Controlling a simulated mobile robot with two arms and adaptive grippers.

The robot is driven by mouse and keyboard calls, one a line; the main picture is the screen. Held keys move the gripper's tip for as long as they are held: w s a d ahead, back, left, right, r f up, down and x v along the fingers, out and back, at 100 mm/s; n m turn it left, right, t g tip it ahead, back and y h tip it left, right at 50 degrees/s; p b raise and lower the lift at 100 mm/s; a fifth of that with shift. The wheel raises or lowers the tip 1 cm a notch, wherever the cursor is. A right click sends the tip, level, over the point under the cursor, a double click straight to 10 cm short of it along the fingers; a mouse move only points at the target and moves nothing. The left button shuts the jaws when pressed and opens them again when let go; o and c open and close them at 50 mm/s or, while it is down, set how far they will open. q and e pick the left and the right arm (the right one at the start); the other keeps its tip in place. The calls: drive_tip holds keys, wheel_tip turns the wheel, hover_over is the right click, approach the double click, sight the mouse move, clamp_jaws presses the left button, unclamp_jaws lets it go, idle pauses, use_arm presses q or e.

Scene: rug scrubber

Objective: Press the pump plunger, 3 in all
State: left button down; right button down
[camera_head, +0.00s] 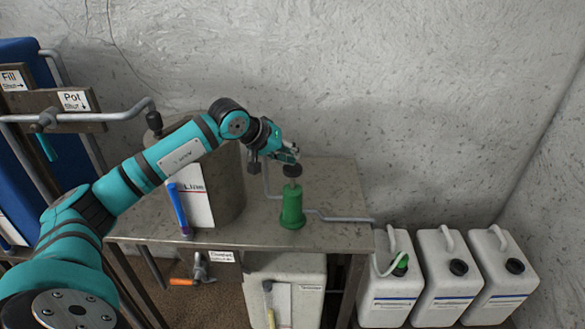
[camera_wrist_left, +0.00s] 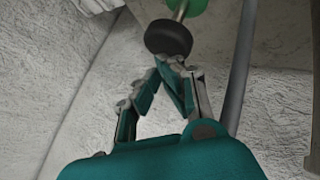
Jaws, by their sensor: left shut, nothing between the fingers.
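The pump has a green body (camera_head: 292,208) that stands on the metal table. Its plunger is a thin rod with a round black knob (camera_head: 292,170) on top. My left gripper (camera_head: 291,158) is shut and empty, with its fingertips just above the knob. In the left wrist view the closed fingertips (camera_wrist_left: 172,62) are right by the black knob (camera_wrist_left: 168,38), touching it or nearly so; I cannot tell which. A bit of rod and green body shows beyond the knob. My right gripper is in neither view.
A grey tank (camera_head: 225,175) with a label and a blue-handled tool (camera_head: 179,208) stands left of the pump on the table (camera_head: 335,190). A grey pipe (camera_head: 340,218) runs beside the pump. Several white jugs (camera_head: 450,270) stand at the right. A valve with an orange handle (camera_head: 183,282) hangs below.

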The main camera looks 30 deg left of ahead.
sight(289, 166)
use_arm(q)
drive_tip(key=shift+f+b, duration=0.75)
drive_tip(key=shift+f, duration=0.05)
idle(0.6)
drive_tip(key=shift+s+f+b, duration=0.1)
drive_tip(key=shift+f+b, duration=1.1)
drive_tip(key=shift+f, duration=0.05)
idle(0.8)
drive_tip(key=shift+r, duration=0.1)
drive_tip(key=shift+r+p, duration=1.3)
drive_tip(key=shift+r, duration=1.05)
drive_tip(key=shift+r+p, duration=1.5)
drive_tip(key=shift+r, duration=1.05)
